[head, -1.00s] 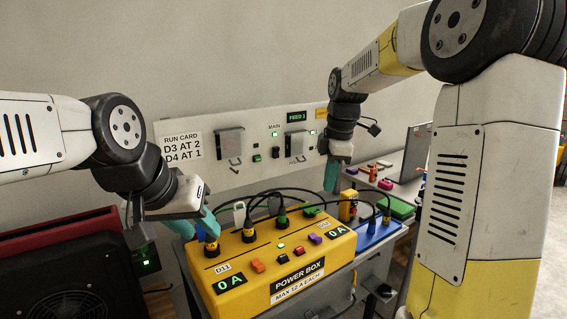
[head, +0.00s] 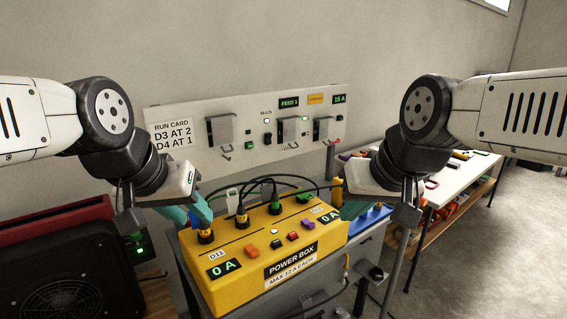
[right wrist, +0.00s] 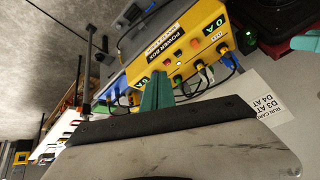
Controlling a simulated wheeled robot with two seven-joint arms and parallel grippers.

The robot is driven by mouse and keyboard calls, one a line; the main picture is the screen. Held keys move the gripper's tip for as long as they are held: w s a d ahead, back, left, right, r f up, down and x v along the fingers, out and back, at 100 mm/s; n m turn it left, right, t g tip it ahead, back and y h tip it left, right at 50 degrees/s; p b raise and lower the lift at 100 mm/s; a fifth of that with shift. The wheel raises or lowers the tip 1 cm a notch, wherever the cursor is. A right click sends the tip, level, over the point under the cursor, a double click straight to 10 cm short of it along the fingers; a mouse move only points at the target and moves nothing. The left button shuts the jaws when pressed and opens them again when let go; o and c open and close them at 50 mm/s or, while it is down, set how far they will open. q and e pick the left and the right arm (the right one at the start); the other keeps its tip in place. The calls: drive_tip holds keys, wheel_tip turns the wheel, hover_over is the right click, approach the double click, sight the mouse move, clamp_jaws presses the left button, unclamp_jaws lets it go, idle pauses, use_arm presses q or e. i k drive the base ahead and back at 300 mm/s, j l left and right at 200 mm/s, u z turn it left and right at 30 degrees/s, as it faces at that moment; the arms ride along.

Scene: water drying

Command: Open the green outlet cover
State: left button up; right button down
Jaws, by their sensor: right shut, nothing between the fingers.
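The green outlet cover (head: 303,198) sits on the top of the yellow power box (head: 225,292), toward the back right; it appears closed. My right gripper (head: 352,208) has teal fingers, shut and empty, just right of the box and of the cover. In the right wrist view its closed fingers (right wrist: 156,92) point toward the box, and a gap to the cover cannot be judged. My left gripper (head: 198,210) has its teal fingers at the box's back left, by the blue plug (head: 205,236); whether they are closed on it is unclear.
Black cables arch over the box between several plugs. A wall panel (head: 180,165) with switches and a run card stands behind. A dark red-topped machine (head: 60,270) is at left. A white table (head: 455,185) with loose items stands at right.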

sight(306, 196)
drive_tip(key=l+u, duration=0.15)
drive_tip(key=l, duration=0.25)
drive_tip(key=k+l+u, duration=0.1)
drive_tip(key=l, duration=0.25)
drive_tip(key=k+l+u, duration=0.15)
drive_tip(key=l, duration=0.25)
drive_tip(key=k+l+u, duration=0.1)
drive_tip(key=l, duration=0.25)
